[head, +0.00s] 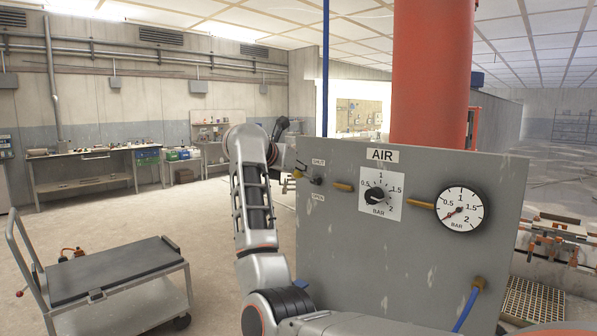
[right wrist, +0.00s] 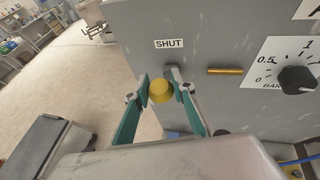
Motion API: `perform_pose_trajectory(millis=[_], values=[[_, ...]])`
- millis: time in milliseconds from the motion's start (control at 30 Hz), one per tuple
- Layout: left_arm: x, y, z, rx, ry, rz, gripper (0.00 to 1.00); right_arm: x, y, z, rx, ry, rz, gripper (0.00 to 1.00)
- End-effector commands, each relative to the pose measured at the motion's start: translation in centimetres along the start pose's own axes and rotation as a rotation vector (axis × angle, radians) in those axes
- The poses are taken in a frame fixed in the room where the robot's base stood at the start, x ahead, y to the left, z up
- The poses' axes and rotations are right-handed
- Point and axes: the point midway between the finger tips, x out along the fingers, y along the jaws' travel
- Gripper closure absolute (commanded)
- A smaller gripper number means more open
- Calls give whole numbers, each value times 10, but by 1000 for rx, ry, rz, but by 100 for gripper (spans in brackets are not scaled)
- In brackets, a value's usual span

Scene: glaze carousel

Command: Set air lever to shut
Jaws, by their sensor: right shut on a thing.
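The air lever (head: 315,181) is on the left part of the grey panel (head: 330,250), between the SHUT label (head: 318,161) above and the OPEN label (head: 318,197) below. It points left, out towards the panel's edge. In the right wrist view its yellow knob (right wrist: 160,92) sits between the fingertips of my right gripper (right wrist: 159,83), below the SHUT label (right wrist: 169,44). My right gripper is shut on this knob. The rest of the lever is mostly hidden there. My left gripper is not in view.
The panel also carries a black regulator knob (head: 376,195) and a pressure gauge (head: 462,208), its needle near zero. A blue hose (head: 467,308) hangs at lower right. A grey cart (head: 112,270) stands at left on open floor. A red column (head: 431,75) rises behind.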

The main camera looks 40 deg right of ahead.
Motion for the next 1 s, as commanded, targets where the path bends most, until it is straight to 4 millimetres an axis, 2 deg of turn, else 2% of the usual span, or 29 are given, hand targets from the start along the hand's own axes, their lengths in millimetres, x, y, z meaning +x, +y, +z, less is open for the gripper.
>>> perform_pose_trajectory(millis=[33, 533, 567, 600, 633, 1000], values=[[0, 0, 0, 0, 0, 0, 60, -1, -2, 5, 1, -11, -4, 100], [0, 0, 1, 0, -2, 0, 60, 0, -2, 5, 1, -10, -4, 100], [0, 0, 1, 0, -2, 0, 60, 0, -2, 5, 1, -10, -4, 70], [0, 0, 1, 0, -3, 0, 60, 0, -2, 4, 1, -9, -4, 60], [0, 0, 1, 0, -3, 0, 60, 0, -2, 4, 1, -8, -4, 58], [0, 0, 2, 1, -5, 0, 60, -1, -1, 4, 1, -2, -1, 58]])
